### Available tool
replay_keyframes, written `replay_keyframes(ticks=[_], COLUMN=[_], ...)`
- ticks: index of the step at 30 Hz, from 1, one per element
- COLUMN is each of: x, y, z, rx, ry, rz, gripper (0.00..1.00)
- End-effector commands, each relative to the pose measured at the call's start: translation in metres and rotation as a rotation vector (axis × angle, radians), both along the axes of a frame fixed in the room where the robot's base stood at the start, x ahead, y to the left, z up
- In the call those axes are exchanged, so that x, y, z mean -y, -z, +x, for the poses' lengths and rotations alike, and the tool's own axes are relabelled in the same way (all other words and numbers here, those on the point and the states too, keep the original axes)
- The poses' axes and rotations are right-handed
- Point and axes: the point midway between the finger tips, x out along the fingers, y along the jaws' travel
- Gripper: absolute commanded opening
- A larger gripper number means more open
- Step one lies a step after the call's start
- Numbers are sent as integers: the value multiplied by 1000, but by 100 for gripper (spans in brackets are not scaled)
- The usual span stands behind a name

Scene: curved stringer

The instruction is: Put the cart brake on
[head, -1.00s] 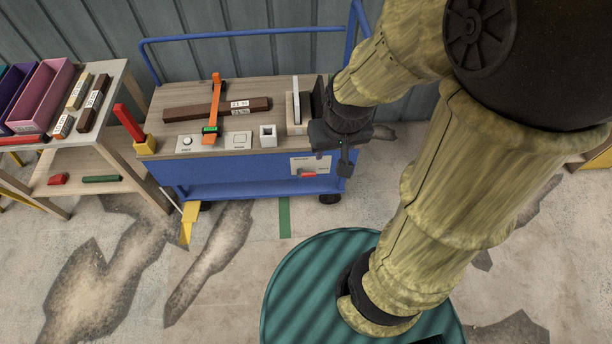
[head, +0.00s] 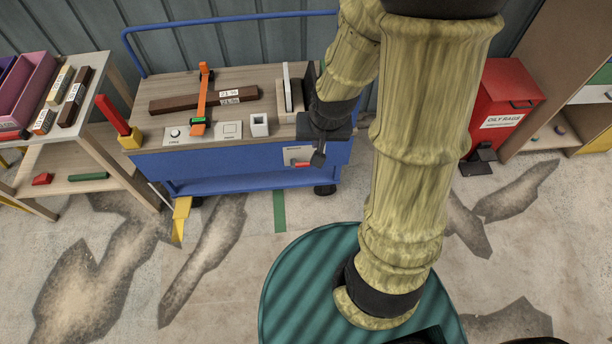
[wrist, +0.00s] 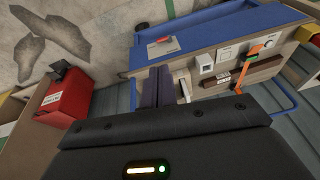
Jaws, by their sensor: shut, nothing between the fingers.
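The blue cart (head: 240,170) with a wooden top stands against the wall. On its front right is a pale plate with a label and a red handle (head: 302,164); the red handle also shows in the wrist view (wrist: 162,40). A yellow pedal-like piece (head: 181,217) slopes to the floor at the cart's front left. Which of these is the brake I cannot tell for sure. My gripper (head: 318,159) is shut and empty, just right of the red handle in the head view; contact cannot be told. Its dark fingers (wrist: 157,86) point toward the cart in the wrist view.
The cart top holds a dark bar (head: 170,103) under an orange clamp (head: 203,98), a control panel and a white square cup (head: 259,125). A wooden shelf table (head: 85,135) stands left. A red oily-rags bin (head: 500,105) stands right.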

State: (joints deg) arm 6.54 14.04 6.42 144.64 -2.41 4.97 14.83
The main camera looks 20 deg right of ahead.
Motion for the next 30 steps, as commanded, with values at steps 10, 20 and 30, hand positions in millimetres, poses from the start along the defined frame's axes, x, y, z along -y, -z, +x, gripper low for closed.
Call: replay_keyframes(ticks=[10,20,30], x=[-7,-23,-40], y=[126,229,321], z=[38,64,86], rx=[48,90,119], ry=[246,516,846], rz=[176,417,726], gripper=[0,0,0])
